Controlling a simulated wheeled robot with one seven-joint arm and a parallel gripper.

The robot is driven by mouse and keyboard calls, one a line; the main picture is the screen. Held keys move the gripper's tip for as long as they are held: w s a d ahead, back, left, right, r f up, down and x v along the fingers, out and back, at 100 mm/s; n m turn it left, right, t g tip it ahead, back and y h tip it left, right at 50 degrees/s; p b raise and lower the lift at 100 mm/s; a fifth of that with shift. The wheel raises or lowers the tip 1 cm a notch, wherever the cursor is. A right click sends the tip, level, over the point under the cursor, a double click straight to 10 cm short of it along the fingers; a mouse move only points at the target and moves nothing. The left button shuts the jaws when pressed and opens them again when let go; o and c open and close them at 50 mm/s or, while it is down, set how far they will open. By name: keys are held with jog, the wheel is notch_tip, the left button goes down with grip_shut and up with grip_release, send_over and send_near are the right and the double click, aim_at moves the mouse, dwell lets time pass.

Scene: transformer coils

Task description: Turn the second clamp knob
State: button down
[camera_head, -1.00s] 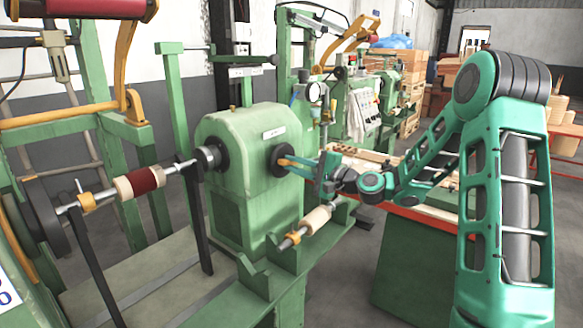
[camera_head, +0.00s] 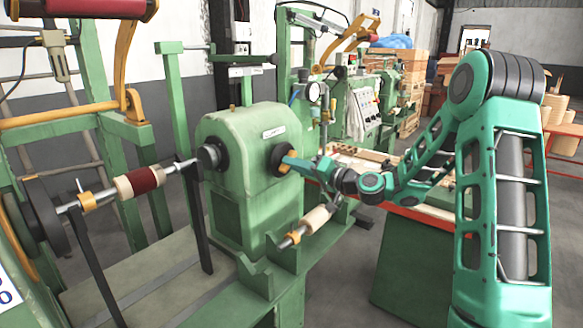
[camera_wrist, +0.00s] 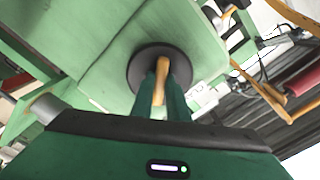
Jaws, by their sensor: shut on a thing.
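My gripper (camera_head: 305,165) is at the right face of the green machine head (camera_head: 240,140). Its fingers are shut on a yellow-orange knob handle (camera_head: 286,162) in front of a dark round disc (camera_head: 277,157). In the wrist view my gripper (camera_wrist: 163,90) has the yellow handle (camera_wrist: 160,78) between its two green fingers, and the dark disc (camera_wrist: 150,62) lies right behind. The fingers hide part of the handle. Another yellow clamp (camera_head: 86,201) sits on the spindle at the left, apart from my gripper.
A spindle with a red coil (camera_head: 138,181) runs left of the head. A pale spool on a rod (camera_head: 318,219) rests on the green bed below my gripper. A red-edged workbench (camera_head: 415,214) stands behind my arm. Grey floor shows at the right.

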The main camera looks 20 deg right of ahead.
jog(key=shift+f+n, duration=0.15)
jog(key=shift+n, duration=2.4)
jog(key=shift+f+n, duration=0.1)
jog(key=shift+n, duration=2.45)
jog(key=c, duration=1.7)
grip_release()
jog(key=shift+w+d+r, duration=0.1)
jog(key=v, duration=1)
jog(key=shift+s+d, duration=0.2)
jog(key=shift+s, duration=0.05)
